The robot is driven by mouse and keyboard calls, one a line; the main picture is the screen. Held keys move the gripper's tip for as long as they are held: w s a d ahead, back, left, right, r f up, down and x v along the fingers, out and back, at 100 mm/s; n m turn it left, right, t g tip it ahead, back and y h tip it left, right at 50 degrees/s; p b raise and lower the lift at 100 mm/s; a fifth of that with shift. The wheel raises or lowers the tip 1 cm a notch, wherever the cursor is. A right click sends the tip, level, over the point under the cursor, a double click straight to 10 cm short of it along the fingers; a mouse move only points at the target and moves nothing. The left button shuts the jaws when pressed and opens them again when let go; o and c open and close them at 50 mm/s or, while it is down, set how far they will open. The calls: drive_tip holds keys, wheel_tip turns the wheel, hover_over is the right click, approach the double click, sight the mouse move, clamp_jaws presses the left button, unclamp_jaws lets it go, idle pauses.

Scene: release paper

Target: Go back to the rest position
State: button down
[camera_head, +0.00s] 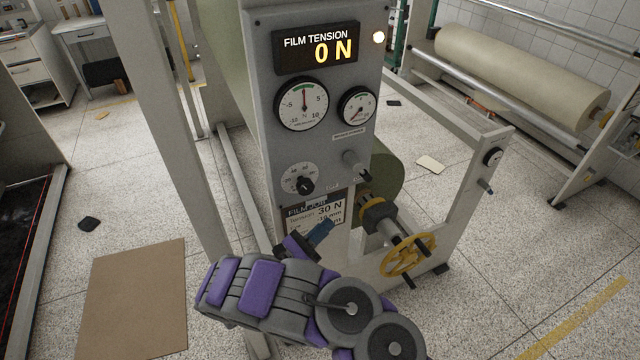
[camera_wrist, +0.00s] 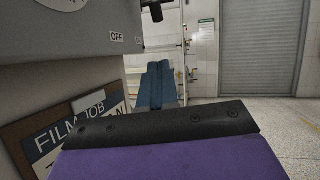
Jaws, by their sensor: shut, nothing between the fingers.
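My arm reaches up from the bottom of the head view. My gripper (camera_head: 321,231) is in front of the lower part of the grey control panel (camera_head: 262,110), and its blue fingers partly cover the film job card (camera_head: 330,208). In the wrist view my gripper's two blue fingers (camera_wrist: 158,86) lie side by side, shut, with nothing between them. The panel fills the left of that view, with an "OFF" label (camera_wrist: 117,38) above the card (camera_wrist: 60,138). I cannot tell whether the fingers touch the panel.
The display (camera_head: 316,47) reads 0 N beside a lit lamp (camera_head: 378,37). A black knob (camera_head: 305,185) and a yellow handwheel (camera_head: 408,254) stick out near my gripper. A brown board (camera_head: 132,300) lies on the floor at left. Open floor (camera_head: 480,290) shows at right.

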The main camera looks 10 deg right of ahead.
drive_tip(key=s+d+r+m+g+y, duration=0.1)
drive_tip(key=s+d+r+m+g, duration=0.65)
drive_tip(key=d+g, duration=0.2)
drive_tip(key=s+d+r+m+g+y, duration=0.2)
drive_tip(key=s+d+r+m+g, duration=0.55)
drive_tip(key=d+r+m, duration=0.2)
drive_tip(key=s+f+m+g+y, duration=0.1)
drive_tip(key=s+m+y, duration=0.4)
drive_tip(key=s+y, duration=0.7)
drive_tip(key=s+a+f+m+t+y, duration=0.1)
drive_tip(key=s+a+m+t+y, duration=0.2)
drive_tip(key=s+a, duration=0.7)
drive_tip(key=a+t+y, duration=0.1)
drive_tip(key=a, duration=0.1)
drive_tip(key=shift+a+f+y, duration=0.25)
drive_tip(key=shift+a+y, duration=0.05)
drive_tip(key=shift+a, duration=0.05)
drive_tip(key=shift+s+a, duration=0.1)
drive_tip(key=shift+a, duration=0.05)
